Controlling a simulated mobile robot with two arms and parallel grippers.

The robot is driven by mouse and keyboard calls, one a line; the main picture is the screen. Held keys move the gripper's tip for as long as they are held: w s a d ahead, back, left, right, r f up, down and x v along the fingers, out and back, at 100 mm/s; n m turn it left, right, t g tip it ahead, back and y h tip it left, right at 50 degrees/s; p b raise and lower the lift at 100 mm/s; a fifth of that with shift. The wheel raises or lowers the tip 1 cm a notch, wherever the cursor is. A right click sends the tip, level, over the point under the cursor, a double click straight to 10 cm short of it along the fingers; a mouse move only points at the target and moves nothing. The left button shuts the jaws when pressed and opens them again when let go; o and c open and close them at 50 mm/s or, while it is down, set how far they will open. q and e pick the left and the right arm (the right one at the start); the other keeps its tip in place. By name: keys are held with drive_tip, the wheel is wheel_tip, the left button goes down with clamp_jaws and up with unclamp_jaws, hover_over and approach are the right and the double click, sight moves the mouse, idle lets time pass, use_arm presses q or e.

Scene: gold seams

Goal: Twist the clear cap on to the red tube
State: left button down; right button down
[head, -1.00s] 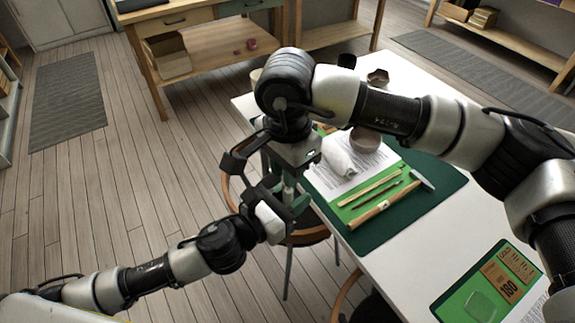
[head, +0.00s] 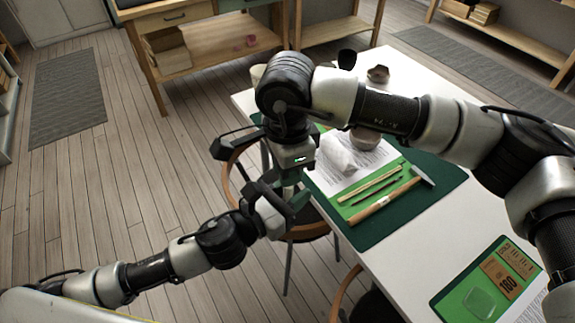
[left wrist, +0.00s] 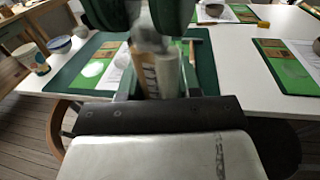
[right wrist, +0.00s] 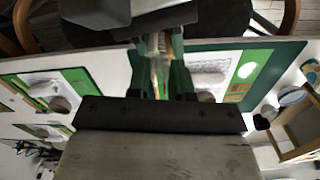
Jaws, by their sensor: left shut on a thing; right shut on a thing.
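My right gripper (head: 290,178) points down from above, and my left gripper (head: 277,206) meets it from below, close under it. In the left wrist view a pale, slim tube (left wrist: 167,76) stands between the left jaws, which are shut on it; I see no clear red on it. The dark green fingers of the right gripper (left wrist: 140,14) are at its top end. In the right wrist view the right jaws are shut on a small translucent piece (right wrist: 157,62), apparently the clear cap. The fingers hide where cap and tube meet, so I cannot tell how they sit.
A white table (head: 390,255) stands to the right, with a dark green mat (head: 440,203). On it are a mallet (head: 385,205), sticks, a white cloth (head: 337,155) and bowls. A chair (head: 310,234) is below the grippers. Open floor lies to the left.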

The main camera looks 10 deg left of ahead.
drive_tip(key=m, duration=1.3)
drive_tip(key=c, duration=0.9)
unclamp_jaws()
wheel_tip(320, 180, up, 12)
drive_tip(key=shift+f, duration=0.1)
drive_tip(key=shift+w, duration=0.1)
